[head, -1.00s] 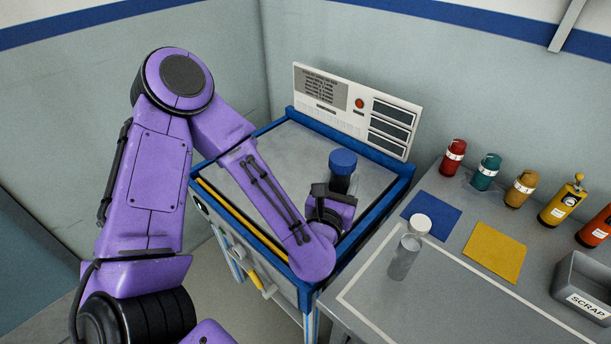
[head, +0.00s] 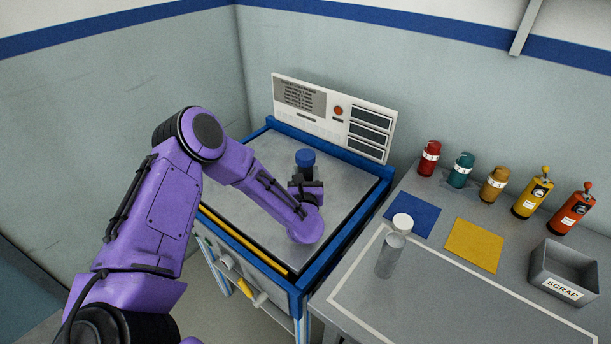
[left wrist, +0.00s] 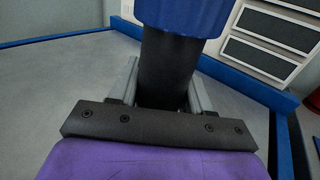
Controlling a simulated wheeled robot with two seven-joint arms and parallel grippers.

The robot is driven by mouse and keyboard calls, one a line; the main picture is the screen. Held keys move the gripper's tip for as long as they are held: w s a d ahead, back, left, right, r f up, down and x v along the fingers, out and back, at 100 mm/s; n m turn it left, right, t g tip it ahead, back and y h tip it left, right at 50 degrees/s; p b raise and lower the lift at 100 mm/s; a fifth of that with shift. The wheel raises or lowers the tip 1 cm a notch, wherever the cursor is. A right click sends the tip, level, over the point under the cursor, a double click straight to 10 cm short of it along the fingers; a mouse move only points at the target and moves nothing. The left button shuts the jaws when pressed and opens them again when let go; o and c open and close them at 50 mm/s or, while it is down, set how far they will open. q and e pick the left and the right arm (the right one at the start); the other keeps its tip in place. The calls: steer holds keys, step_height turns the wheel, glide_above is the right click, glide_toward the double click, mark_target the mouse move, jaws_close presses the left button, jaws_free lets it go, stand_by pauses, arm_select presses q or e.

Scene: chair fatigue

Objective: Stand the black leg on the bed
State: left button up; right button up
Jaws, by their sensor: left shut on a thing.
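The black leg, a dark cylinder with a wide blue cap (head: 305,157), is upright over the back middle part of the bed. The bed (head: 262,178) is a flat grey plate in a blue frame. My left gripper (head: 306,184) is low over the bed and shut on the leg. In the left wrist view the leg's black shaft (left wrist: 165,68) stands between the two grey fingers, with the blue cap (left wrist: 185,14) above them. The leg's lower end is hidden, so I cannot tell whether it touches the bed. My right gripper is out of view.
A panel (head: 332,116) stands along the bed's back edge. The bed's left part is clear.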

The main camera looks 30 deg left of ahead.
arm_select(q)
steer(key=shift+f, duration=0.75)
steer(key=o, duration=1.2)
steer(key=shift+o, duration=0.2)
steer(key=shift+s+r, duration=0.1)
steer(key=shift+r, duration=0.2)
steer(key=v, duration=0.3)
steer(key=b+v, duration=0.1)
steer(key=v, duration=0.3)
steer(key=b+v, duration=0.1)
steer(key=v, duration=0.3)
steer(key=shift+d+f, duration=0.15)
steer(key=shift+f, duration=0.15)
steer(key=shift+s+d+r, duration=0.1)
steer(key=shift+s+d, duration=0.05)
steer(key=shift+s, duration=0.25)
